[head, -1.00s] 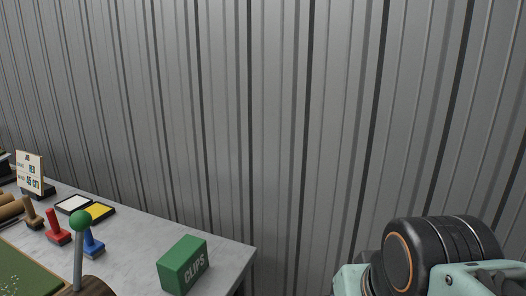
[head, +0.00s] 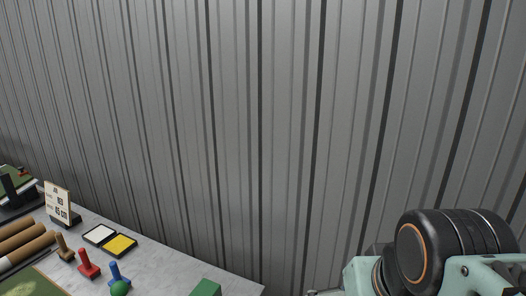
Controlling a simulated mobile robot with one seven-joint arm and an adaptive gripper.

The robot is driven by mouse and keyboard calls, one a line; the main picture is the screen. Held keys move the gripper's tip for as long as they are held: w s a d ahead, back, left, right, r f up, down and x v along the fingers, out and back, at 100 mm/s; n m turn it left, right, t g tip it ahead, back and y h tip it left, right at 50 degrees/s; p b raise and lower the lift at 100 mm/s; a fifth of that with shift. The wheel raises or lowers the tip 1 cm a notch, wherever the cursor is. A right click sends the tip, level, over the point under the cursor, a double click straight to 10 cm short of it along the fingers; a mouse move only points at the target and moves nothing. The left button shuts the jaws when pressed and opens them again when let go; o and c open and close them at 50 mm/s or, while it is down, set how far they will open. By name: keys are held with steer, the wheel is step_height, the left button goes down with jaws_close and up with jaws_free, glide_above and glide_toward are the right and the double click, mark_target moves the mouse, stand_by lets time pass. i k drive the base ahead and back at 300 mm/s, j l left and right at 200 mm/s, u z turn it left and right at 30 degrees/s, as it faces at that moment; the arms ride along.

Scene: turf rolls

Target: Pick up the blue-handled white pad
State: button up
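I cannot make out a single white pad with a blue handle. A blue-handled stamp (head: 115,272) stands on the grey table at lower left in the head view, partly hidden by a green ball knob (head: 119,288). A flat white pad in a dark frame (head: 99,234) lies just behind it, beside a yellow one (head: 121,244). My gripper is out of view; only a part of my arm shows at lower right.
A red stamp (head: 88,264) and a brown stamp (head: 64,248) stand left of the blue one. Brown rolls (head: 25,246) and a small sign (head: 58,202) are at far left. A green box (head: 205,288) is cut off below. A corrugated wall (head: 250,120) closes the back.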

mark_target(117, 275)
steer(key=u, duration=1.6)
